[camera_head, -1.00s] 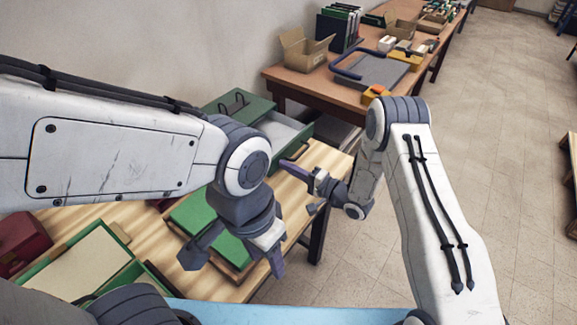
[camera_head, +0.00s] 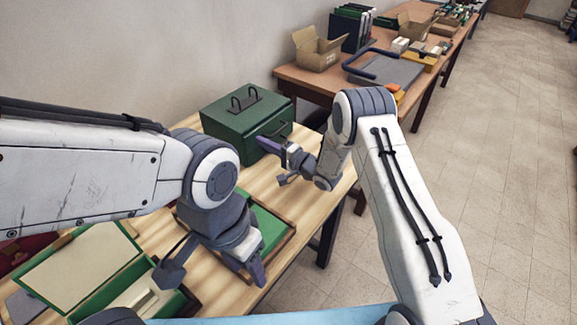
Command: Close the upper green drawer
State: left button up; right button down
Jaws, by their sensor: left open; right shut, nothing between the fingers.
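The green cabinet (camera_head: 235,118) with two dark handles on its top stands at the back of the light wooden table. Its upper drawer front (camera_head: 275,127) looks flush with the body, and no drawer interior shows. My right arm partly hides the lower front. My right gripper (camera_head: 270,152) is shut and empty, right at the cabinet's front; I cannot tell whether it touches. My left gripper (camera_head: 214,273) is open and empty, over the near part of the table, pointing down.
A green pad in a wooden tray (camera_head: 288,238) lies under my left gripper. An open green case (camera_head: 85,262) is at the lower left. A brown table (camera_head: 312,82) behind holds a cardboard box (camera_head: 318,50) and a grey tray (camera_head: 383,70). The floor at right is clear.

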jog(key=shift+w+a+r, duration=0.15)
jog(key=shift+w, duration=0.1)
jog(key=shift+a, duration=0.1)
jog(key=shift+s, duration=0.1)
